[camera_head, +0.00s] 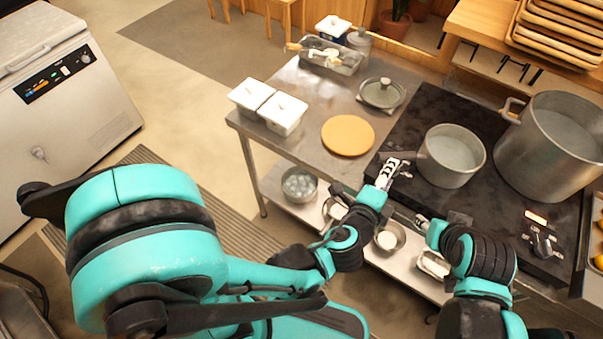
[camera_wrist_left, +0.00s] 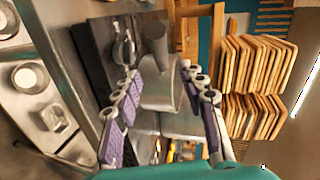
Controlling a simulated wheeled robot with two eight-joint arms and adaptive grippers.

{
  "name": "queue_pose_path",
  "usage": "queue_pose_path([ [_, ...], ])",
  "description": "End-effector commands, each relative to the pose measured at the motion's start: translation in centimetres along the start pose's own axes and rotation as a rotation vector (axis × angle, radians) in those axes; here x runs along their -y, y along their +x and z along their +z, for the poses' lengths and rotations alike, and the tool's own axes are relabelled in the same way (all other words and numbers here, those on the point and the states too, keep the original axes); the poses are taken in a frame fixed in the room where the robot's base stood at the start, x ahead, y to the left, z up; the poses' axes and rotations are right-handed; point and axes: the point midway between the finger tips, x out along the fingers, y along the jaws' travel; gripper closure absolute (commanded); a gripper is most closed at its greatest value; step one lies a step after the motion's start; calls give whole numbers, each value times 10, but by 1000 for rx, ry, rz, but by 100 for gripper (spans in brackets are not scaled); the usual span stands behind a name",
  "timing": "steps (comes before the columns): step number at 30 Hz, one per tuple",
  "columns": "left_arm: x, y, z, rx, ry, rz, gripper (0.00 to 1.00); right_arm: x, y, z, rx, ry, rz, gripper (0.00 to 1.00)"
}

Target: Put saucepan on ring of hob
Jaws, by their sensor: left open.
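The grey saucepan (camera_head: 452,172) stands upright at the left part of the black hob (camera_head: 490,218) in the head view. I cannot make out the ring there. My left gripper (camera_head: 392,171) is open, just left of the saucepan; its handle is not clear behind the fingers. In the left wrist view, my left gripper's (camera_wrist_left: 163,98) spread fingers frame a grey metal pot (camera_wrist_left: 160,88); I cannot tell which pot it is. My right gripper (camera_head: 426,222) is at the hob's front edge, its fingers too small to read.
A large stockpot (camera_head: 548,152) stands right of the saucepan. A round wooden board (camera_head: 348,135), white containers (camera_head: 282,114) and a lidded pan (camera_head: 382,93) occupy the steel table to the left. Bowls (camera_head: 389,238) sit on the lower shelf. Wooden trays (camera_head: 555,38) are stacked at the back right.

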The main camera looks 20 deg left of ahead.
Motion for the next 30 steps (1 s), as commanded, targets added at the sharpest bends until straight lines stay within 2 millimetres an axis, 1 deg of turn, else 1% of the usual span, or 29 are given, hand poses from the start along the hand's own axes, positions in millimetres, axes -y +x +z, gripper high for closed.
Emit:
queue_pose_path([
  [1, 3, 0, 22, 49, -70, 25, 59, 0, 0, 0, 0, 0, 0, 60],
  [2, 4, 0, 37, 84, -126, 46, 59, 0, 0, 0, 0, 0, 0, 60],
  [3, 5, -1, 59, 137, -216, 75, 59, 0, 0, 0, 0, 0, 0, 60],
  [5, 4, -8, 96, 230, -377, 124, 59, 0, 0, 0, 0, 0, 0, 60],
  [6, 3, -17, 120, 294, -496, 154, 59, 0, 0, 0, 0, 0, 0, 60],
  [8, -1, -33, 151, 386, -678, 196, 59, 0, 0, 0, 0, 0, 0, 60],
  [9, -4, -46, 168, 443, -798, 220, 59, 0, 0, 0, 0, 0, 0, 60],
  [11, -9, -67, 188, 520, -971, 249, 59, 0, 0, 0, 0, 0, 0, 60],
  [12, -12, -81, 197, 563, -1078, 265, 59, 0, 0, 0, 0, 0, 0, 60],
  [15, -18, -112, 208, 643, -1304, 293, 59, 0, 0, 0, 0, 0, 0, 60],
  [18, -22, -132, 210, 689, -1460, 309, 59, 0, 0, 0, 0, 0, 0, 60],
  [19, -22, -137, 209, 697, -1492, 313, 59, 0, 0, 0, 0, 0, 0, 60],
  [23, -23, -145, 208, 712, -1561, 321, 59, 0, 0, 0, 0, 0, 0, 60],
  [30, -23, -145, 207, 712, -1564, 322, 59, 0, 0, 0, 0, 0, 0, 60],
])
